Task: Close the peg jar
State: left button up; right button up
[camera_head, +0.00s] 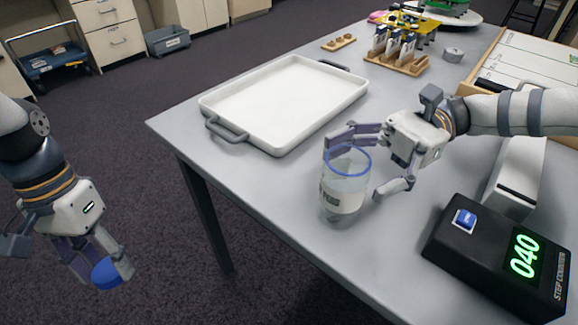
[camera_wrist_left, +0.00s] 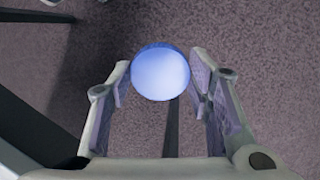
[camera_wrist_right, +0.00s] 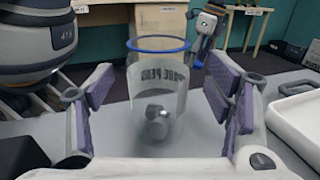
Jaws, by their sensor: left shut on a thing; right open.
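The peg jar (camera_head: 343,190) is a clear cylinder with a blue rim and a pale label. It stands upright and uncovered near the table's front edge. In the right wrist view the jar (camera_wrist_right: 158,85) shows between the fingers, with "PEGS" lettering and a grey object visible through it. My right gripper (camera_head: 366,165) is open with its fingers around the jar's sides. My left gripper (camera_head: 98,262) is shut on a round blue lid (camera_head: 107,273), off the table's left side above the floor. The lid (camera_wrist_left: 160,72) fills the space between the left fingertips.
A white tray (camera_head: 222,101) with grey handles lies behind the jar. A black step counter (camera_head: 492,262) reading 040 stands at the front right. A wooden rack (camera_head: 411,66) with several cards sits further back. Bare table lies left of the jar.

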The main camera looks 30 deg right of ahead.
aim_at(344, 176)
pick_arm(q)
jog(key=shift+f, duration=0.1)
pick_arm(e)
jog(key=shift+s+a+f, duration=0.1)
jog(key=shift+s+a, duration=0.05)
jog(key=shift+a, duration=0.6)
jog(key=shift+s+a, duration=0.1)
jog(key=shift+a, duration=0.65)
jog(key=shift+c, duration=0.5)
jog(key=c, duration=1.2)
